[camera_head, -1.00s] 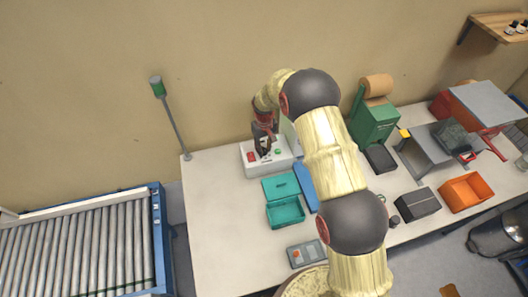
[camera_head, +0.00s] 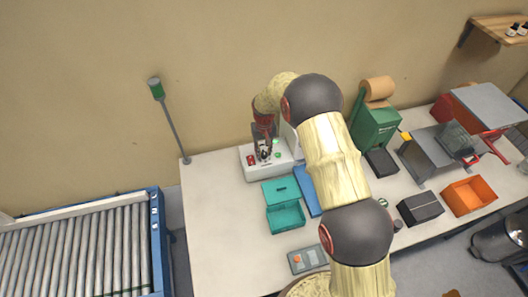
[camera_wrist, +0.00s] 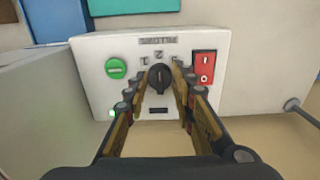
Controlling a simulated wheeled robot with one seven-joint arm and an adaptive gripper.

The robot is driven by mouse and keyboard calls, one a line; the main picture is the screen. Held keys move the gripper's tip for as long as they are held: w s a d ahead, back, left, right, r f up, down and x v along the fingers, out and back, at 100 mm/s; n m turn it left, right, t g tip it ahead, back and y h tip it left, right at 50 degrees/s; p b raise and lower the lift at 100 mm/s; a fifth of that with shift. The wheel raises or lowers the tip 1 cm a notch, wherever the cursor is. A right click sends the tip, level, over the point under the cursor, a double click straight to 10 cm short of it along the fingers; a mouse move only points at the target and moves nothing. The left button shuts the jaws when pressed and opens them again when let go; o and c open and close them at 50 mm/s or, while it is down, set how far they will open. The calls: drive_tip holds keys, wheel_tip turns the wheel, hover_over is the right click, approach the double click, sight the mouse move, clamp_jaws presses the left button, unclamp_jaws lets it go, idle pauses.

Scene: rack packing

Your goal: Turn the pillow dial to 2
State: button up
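The pillow dial (camera_wrist: 159,78) is a round black knob on the white control panel (camera_wrist: 95,52) of a machine, below the printed figures 1, 2 and 3 in the wrist view. Its grip looks roughly upright in the picture, near the 2; the exact setting is hard to read. My gripper (camera_wrist: 160,82) has a finger on each side of the dial, with the fingers apart. A small gap shows at the left finger; contact at the right one is unclear. In the head view my gripper (camera_head: 264,147) is over the white machine (camera_head: 257,172).
A green button (camera_wrist: 116,68) and a red rocker switch (camera_wrist: 204,66) flank the dial closely. In the head view a teal box (camera_head: 286,217) stands in front of the machine, with a blue item (camera_head: 307,190) beside it. The table's left part is clear.

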sight(264, 152)
drive_tip(key=o, duration=0.4)
wheel_tip(264, 152, up, 12)
idle(0.7)
drive_tip(key=s+d+r+m+t+b, duration=0.1)
drive_tip(key=s+d+b, duration=0.5)
drive_tip(key=s, duration=0.6)
drive_tip(key=s+d+r+m+t+b, duration=0.1)
drive_tip(key=s+d+r+b, duration=0.3)
drive_tip(key=s, duration=0.9)
drive_tip(key=s+d+r+m+t+b, duration=0.1)
drive_tip(key=s+d+r+t+b, duration=0.2)
drive_tip(key=s+d+b, duration=0.6)
drive_tip(key=shift+s+d+t, duration=0.25)
drive_tip(key=shift+s+t, duration=0.05)
drive_tip(key=shift+s, duration=1.8)
